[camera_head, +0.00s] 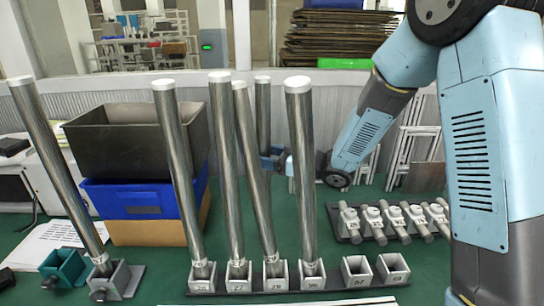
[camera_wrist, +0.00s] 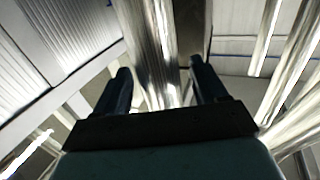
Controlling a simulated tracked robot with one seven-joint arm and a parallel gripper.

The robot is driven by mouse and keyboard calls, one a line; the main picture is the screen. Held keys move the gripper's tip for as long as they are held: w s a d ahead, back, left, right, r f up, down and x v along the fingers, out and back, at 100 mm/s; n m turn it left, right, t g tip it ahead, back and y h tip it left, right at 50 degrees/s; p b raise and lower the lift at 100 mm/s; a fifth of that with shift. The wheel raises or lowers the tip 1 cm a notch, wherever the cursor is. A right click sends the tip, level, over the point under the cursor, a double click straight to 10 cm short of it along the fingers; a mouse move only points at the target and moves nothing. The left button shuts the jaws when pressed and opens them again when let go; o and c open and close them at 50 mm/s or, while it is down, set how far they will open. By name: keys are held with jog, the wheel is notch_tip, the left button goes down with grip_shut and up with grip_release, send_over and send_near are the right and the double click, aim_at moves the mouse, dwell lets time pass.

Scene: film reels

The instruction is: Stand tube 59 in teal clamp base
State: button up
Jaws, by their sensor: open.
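The teal clamp base (camera_head: 66,268) sits empty at the front left of the green table. My gripper (camera_head: 272,163) is behind the front row of tubes, low at a silver tube (camera_head: 263,112) with a white cap. In the wrist view my gripper (camera_wrist: 160,70) is open, and a shiny tube (camera_wrist: 155,35) stands between its fingers; contact cannot be told. This tube's lower end and label are hidden in the head view, so I cannot tell whether it is tube 59.
Several capped tubes (camera_head: 303,180) stand in a row of numbered holders; two holders (camera_head: 375,270) at the right are empty. A leaning tube (camera_head: 55,165) stands in a grey clamp (camera_head: 112,282) beside the teal one. Stacked bins (camera_head: 130,200) stand left; a clamp rack (camera_head: 385,218) lies right.

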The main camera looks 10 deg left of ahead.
jog(key=s+d, duration=0.2)
jog(key=d, duration=1)
jog(key=shift+w+r, duration=0.1)
jog(key=shift+w, duration=0.05)
